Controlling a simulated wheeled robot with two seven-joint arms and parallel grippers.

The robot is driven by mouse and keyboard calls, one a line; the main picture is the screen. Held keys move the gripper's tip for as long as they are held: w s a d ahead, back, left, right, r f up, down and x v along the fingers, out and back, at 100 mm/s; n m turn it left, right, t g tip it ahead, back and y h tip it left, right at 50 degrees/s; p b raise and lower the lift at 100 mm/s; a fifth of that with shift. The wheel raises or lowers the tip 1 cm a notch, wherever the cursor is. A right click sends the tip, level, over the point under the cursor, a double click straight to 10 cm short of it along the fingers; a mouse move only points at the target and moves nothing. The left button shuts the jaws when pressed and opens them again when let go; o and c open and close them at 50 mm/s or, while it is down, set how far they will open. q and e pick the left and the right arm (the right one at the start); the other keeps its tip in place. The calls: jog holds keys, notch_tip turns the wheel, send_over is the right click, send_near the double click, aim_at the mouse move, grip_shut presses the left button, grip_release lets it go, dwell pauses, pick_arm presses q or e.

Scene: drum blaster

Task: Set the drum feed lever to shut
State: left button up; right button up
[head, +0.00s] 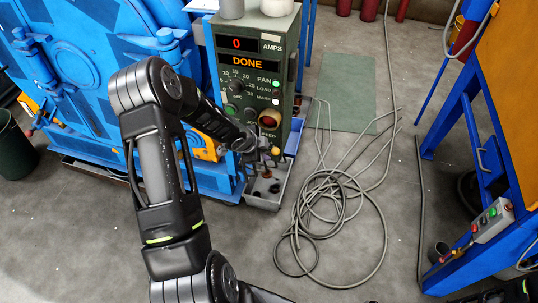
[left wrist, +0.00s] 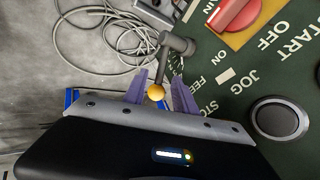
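The drum feed lever is a grey rod on a dark pivot (left wrist: 177,44) with a yellow ball knob (left wrist: 156,92). It sticks out from the green control panel (head: 247,73), low near its right edge, and the knob also shows in the head view (head: 275,151). My left gripper (left wrist: 160,93) has its purple fingers apart, one on each side of the knob, with gaps visible. In the head view my left gripper (head: 262,158) is at the panel's lower right. My right gripper is not in view.
The panel display (head: 247,64) reads DONE. A red rotary switch (left wrist: 236,14) on a yellow plate and a round dark button (left wrist: 279,118) are near the lever. A grey tray (head: 267,190) is below. Coiled cable (head: 335,205) lies on the floor to the right.

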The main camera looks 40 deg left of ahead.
aim_at(268, 152)
pick_arm(q)
jog(key=x, duration=0.4)
jog(key=shift+b, duration=0.35)
jog(key=shift+c, duration=0.5)
grip_shut()
dwell(0.6)
